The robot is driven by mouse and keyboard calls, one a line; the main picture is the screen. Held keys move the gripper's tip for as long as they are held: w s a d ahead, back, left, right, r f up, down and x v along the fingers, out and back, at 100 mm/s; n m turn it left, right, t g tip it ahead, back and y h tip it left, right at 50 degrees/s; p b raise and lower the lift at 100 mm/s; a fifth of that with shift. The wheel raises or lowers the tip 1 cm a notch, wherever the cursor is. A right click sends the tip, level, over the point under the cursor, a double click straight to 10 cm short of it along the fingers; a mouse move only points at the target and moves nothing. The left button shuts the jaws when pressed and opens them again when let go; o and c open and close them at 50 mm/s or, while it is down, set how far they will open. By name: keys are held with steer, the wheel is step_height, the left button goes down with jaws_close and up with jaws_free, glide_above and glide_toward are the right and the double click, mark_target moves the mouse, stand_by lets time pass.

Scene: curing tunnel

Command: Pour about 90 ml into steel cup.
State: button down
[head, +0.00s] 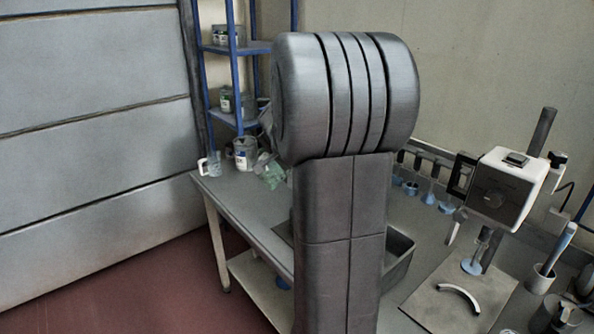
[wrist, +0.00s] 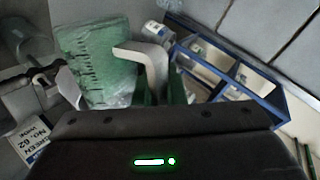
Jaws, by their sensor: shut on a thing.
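A clear graduated jug with green showing through its wall and dark marks (wrist: 103,58) is close in front of my gripper (wrist: 164,92) in the wrist view. My gripper is shut on its white bent handle (wrist: 150,60). In the head view a greenish clear shape (head: 271,172) shows beside my arm, likely this jug. My arm hides the gripper there. I cannot make out the steel cup in either view; my arm covers the middle of the bench.
A clear jug with a white handle (head: 213,164) stands at the bench's left end, near a labelled can (head: 244,153). A blue shelf rack (head: 232,47) holds cans. A grey tray (head: 399,257) and a white-headed device (head: 503,187) are on the right.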

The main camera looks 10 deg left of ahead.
steer(key=shift+w+d+r+m+g+p, duration=0.3)
steer(key=shift+w+r+p, duration=0.05)
steer(key=shift+p, duration=0.15)
stand_by(0.7)
steer(key=shift+w+d+r, duration=0.1)
steer(key=shift+w+r, duration=0.05)
steer(key=shift+w, duration=0.35)
stand_by(0.5)
steer(key=shift+w+d+r+m+g+y+p, duration=0.4)
steer(key=shift+w+d+m+p, duration=0.1)
steer(key=shift+w+p, duration=0.1)
stand_by(1.5)
steer(key=shift+a+f, duration=0.1)
